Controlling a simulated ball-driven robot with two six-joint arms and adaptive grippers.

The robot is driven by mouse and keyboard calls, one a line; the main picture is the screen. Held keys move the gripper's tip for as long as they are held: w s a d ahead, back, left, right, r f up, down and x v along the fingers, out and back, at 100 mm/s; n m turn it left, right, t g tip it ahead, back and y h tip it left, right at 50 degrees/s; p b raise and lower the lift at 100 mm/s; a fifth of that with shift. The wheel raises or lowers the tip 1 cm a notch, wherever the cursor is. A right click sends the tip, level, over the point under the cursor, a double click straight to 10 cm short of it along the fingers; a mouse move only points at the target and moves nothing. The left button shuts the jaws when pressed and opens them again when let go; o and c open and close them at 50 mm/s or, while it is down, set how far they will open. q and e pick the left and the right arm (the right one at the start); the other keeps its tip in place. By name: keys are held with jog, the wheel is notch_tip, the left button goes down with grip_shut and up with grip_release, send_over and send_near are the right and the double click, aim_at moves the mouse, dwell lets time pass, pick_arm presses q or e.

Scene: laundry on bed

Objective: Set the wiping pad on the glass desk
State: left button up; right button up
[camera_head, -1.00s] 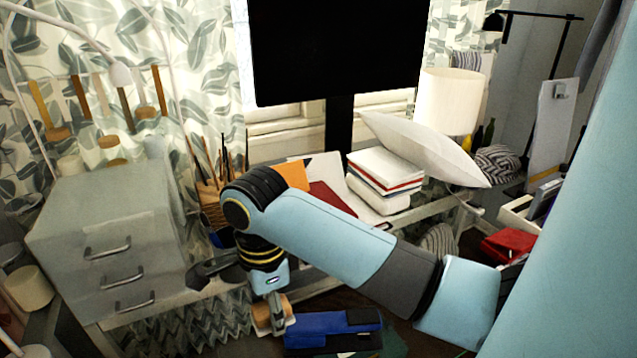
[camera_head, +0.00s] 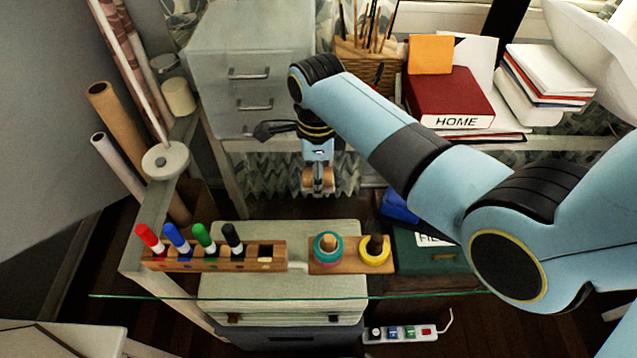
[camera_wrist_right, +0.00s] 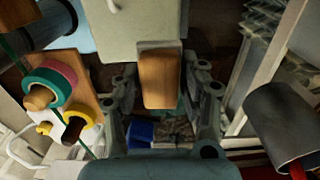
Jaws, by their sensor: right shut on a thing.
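The wiping pad (camera_head: 309,181), with a wooden back, is held in my right gripper (camera_head: 319,184), which hangs from the blue arm in the head view. In the right wrist view, the pad (camera_wrist_right: 160,80) shows between the fingers of the right gripper (camera_wrist_right: 161,97). The glass desk (camera_head: 190,297) shows by its thin green edge across the lower head view. The gripper and pad appear above and beyond the objects on the desk; their exact height over the glass is unclear. My left gripper is not in view.
A wooden rack (camera_head: 214,262) with several markers stands on the glass at left. A wooden board with coloured rings (camera_head: 328,248) stands right of it. Beyond are a grey drawer cabinet (camera_head: 245,60) and a red HOME binder (camera_head: 448,97). A power strip (camera_head: 400,333) lies below.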

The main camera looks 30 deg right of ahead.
jog(key=shift+f, duration=1.35)
jog(key=shift+f, duration=0.1)
jog(key=o, duration=1.2)
notch_tip(320, 180, up, 12)
jog(key=shift+r+p, duration=0.15)
jog(key=shift+p, duration=0.4)
jog(key=shift+s, duration=0.1)
